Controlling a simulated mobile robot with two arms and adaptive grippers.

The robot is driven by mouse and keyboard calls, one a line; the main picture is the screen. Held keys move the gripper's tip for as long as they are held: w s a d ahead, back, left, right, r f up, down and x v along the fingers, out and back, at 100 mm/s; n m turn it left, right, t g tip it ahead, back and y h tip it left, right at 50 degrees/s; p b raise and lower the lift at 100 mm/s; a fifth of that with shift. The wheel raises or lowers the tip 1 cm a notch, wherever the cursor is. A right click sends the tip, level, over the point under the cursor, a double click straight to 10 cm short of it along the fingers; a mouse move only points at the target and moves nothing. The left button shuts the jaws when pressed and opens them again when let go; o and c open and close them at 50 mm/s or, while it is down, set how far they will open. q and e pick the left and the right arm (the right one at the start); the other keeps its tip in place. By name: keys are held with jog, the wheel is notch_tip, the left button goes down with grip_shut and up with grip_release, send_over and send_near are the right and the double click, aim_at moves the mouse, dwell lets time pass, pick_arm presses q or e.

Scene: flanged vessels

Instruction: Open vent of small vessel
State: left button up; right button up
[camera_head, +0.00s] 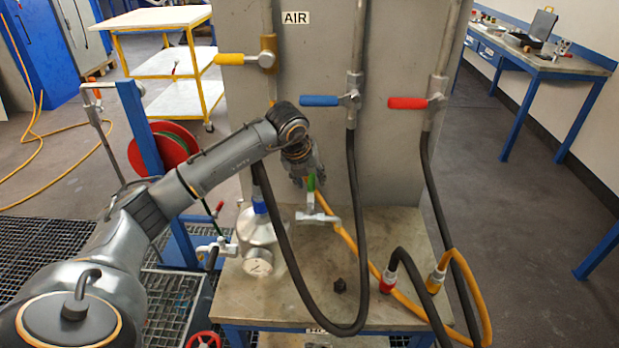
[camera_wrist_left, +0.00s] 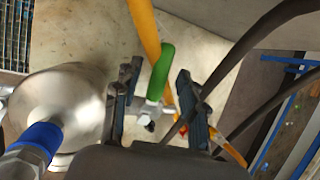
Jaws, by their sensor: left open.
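A green valve handle (camera_head: 311,183) stands upright on a metal fitting (camera_head: 318,217) to the vessel's right. My left gripper (camera_head: 308,174) is above this handle, pointing down. In the wrist view the green handle (camera_wrist_left: 160,72) shows between the two open fingers (camera_wrist_left: 157,80). I cannot tell whether they touch it. My right gripper is not in view.
Yellow (camera_head: 230,59), blue (camera_head: 320,100) and red (camera_head: 408,103) valve handles are on the upright panel. Black hoses (camera_head: 352,190) and an orange hose (camera_head: 375,285) hang around the bench (camera_head: 310,275). A red hose reel (camera_head: 165,147) is at left.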

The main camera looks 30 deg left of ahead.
pick_arm(q)
grip_shut()
jog(key=shift+w+d+m+h+b, duration=0.2)
jog(key=shift+d+m+h+b, duration=0.15)
jog(key=shift+m, duration=0.3)
jog(key=shift+w+d+m+h+b, duration=0.25)
jog(key=shift+m+b, duration=0.15)
jog(key=shift+m, duration=0.25)
jog(key=shift+s+d+m+g+h+b, duration=0.35)
jog(key=shift+d+m+g+h, duration=0.65)
jog(key=shift+m, duration=1.6)
jog(key=shift+s+d+m+g+h+b, duration=0.4)
jog(key=shift+d+m, duration=0.95)
jog(key=shift+m, duration=1.25)
jog(key=shift+s+d+m+g+h+b, duration=0.35)
jog(key=shift+d+m+g+h, duration=0.65)
jog(key=shift+m, duration=1.6)
jog(key=shift+d, duration=0.2)
jog(key=shift+c, duration=0.4)
grip_release()
jog(key=shift+o, duration=0.4)
